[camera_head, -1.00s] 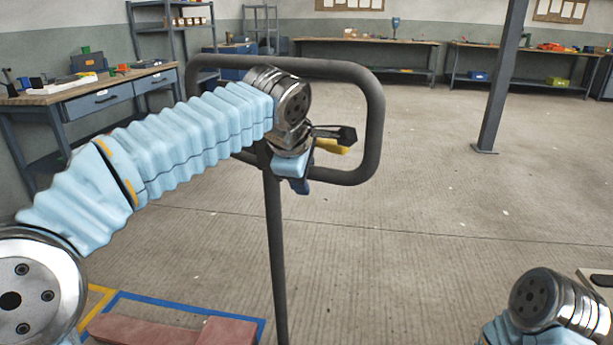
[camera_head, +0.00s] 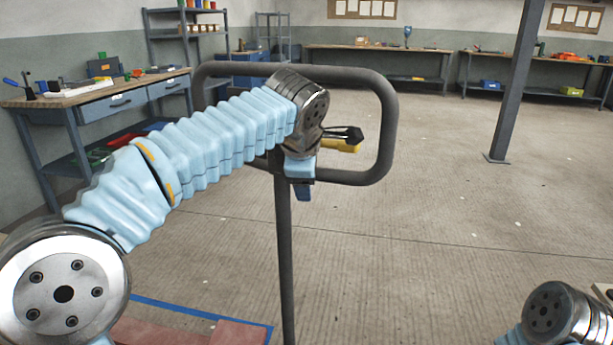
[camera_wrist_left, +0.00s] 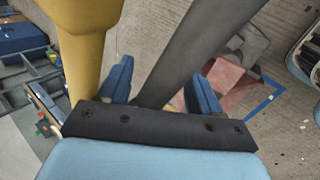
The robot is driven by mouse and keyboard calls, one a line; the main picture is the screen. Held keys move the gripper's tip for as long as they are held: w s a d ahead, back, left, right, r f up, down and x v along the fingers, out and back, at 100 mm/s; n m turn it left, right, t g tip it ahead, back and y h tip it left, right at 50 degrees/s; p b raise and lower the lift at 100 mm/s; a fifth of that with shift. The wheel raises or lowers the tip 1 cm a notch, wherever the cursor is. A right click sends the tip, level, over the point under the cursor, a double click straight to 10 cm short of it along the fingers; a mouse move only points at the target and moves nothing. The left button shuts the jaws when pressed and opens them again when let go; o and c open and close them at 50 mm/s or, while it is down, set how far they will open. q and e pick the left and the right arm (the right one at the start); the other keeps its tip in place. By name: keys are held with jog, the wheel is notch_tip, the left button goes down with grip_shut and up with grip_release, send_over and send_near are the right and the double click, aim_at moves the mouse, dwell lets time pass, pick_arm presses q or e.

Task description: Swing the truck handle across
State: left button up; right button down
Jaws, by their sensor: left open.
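The truck handle (camera_head: 391,130) is a dark grey rounded loop on an upright post (camera_head: 285,260) in the head view. My left gripper (camera_head: 303,188) is at the loop's lower middle, near the post top, partly hidden by my wrist. In the left wrist view its two blue fingers (camera_wrist_left: 160,85) are apart, and a dark grey bar (camera_wrist_left: 185,50) runs between or just beyond them; I cannot tell which. A yellow lever (camera_head: 340,145) with a black part sticks out beside my wrist; a large yellow piece (camera_wrist_left: 85,50) shows close up in the wrist view. My right gripper is out of view.
A reddish-brown flat piece (camera_head: 240,334) lies on the floor by blue tape (camera_head: 180,311). A workbench (camera_head: 90,92) with tools stands left, and more benches (camera_head: 370,47) line the back wall. A grey column (camera_head: 515,90) stands right. The middle floor is clear.

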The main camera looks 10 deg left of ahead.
pick_arm(q)
jog(key=v, duration=1.2)
